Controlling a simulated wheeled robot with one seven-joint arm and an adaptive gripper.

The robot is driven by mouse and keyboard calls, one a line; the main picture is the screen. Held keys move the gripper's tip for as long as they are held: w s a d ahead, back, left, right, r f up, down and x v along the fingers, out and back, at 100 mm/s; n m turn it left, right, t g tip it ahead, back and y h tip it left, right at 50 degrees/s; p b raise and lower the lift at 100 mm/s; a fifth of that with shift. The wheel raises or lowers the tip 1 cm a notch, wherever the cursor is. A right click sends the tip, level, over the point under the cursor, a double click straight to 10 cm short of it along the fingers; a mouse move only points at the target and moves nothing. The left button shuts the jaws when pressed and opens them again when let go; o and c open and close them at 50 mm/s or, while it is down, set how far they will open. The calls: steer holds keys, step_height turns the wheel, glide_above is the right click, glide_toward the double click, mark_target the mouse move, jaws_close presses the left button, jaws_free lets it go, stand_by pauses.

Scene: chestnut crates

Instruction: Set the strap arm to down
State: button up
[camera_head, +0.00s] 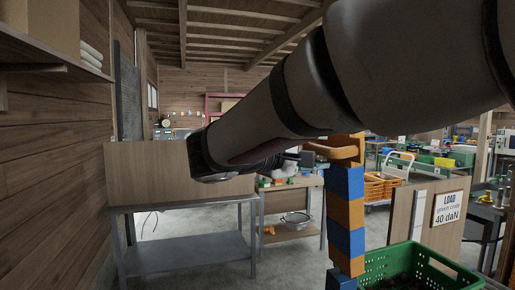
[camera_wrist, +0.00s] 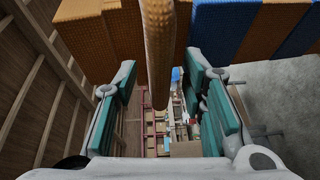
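A post of alternating blue and orange blocks (camera_head: 346,224) stands at the right of centre in the head view. An orange strap arm (camera_head: 336,152) sticks out at its top. In the wrist view an orange bar (camera_wrist: 158,50), which looks like the strap arm, runs between the two teal-padded fingers of my gripper (camera_wrist: 162,78). The fingers are apart, with a visible gap on each side of the bar. The striped blocks (camera_wrist: 225,28) fill the top of that view. In the head view my arm hides most of my gripper.
A green crate (camera_head: 425,259) stands beside the post at the lower right. A panel with a load sign (camera_head: 449,207) is behind it. A metal table (camera_head: 188,257) with a wooden back stands at the left. A bench with a bowl (camera_head: 296,220) is behind. Some floor between is clear.

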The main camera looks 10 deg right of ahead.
steer(key=shift+x, duration=0.9)
jaws_close()
